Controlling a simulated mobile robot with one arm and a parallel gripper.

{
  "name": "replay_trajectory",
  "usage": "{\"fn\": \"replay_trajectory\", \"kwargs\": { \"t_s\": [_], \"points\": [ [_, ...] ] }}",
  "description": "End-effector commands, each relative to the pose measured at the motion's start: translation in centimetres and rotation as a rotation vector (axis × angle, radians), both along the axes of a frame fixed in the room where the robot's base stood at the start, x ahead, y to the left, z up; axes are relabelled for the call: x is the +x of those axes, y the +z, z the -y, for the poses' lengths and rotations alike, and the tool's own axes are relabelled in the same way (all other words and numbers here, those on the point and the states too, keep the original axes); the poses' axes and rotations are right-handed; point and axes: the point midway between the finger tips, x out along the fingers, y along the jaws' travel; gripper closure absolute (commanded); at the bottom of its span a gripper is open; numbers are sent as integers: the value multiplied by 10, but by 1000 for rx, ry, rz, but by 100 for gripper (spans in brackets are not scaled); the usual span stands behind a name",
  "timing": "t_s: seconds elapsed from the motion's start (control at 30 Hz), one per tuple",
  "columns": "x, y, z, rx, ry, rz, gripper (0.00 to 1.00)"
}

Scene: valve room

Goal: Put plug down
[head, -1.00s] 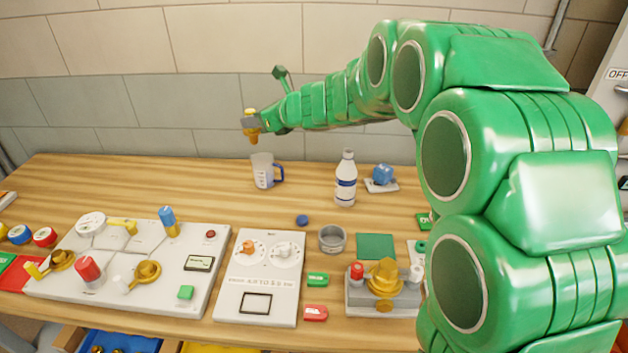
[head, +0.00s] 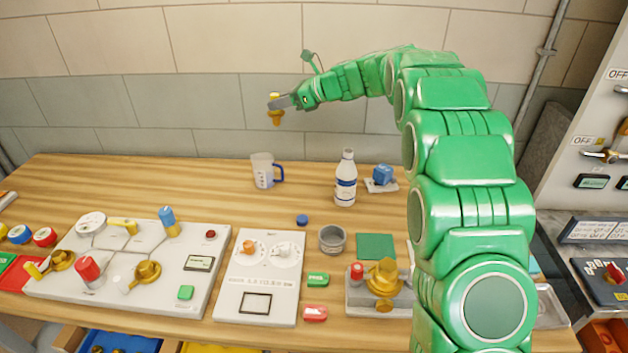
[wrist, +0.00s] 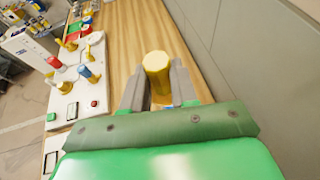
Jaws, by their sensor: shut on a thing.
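The plug (head: 276,108) is a yellow-brass piece with a tapered lower end. My gripper (head: 276,101) is shut on it and holds it upright in the air, above the back of the table near the wall. In the wrist view the plug's round yellow top (wrist: 156,62) shows between the two grey fingers of my gripper (wrist: 159,88). The wooden table (head: 210,185) lies below it.
A measuring cup (head: 263,171) and a white bottle (head: 346,178) stand at the back. A valve panel (head: 205,235), a dial panel (head: 262,290) and a grey metal cup (head: 332,239) are nearer. The back left wood is clear. The tiled wall (head: 220,105) is behind.

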Motion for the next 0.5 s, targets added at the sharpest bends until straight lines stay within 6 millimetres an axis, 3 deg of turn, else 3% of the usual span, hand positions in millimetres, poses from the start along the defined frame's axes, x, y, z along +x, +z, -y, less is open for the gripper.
{"fn": "replay_trajectory", "kwargs": {
  "t_s": [0.5],
  "points": [
    [32, -65, 51, 1, 136, 0, 100]
  ]
}}
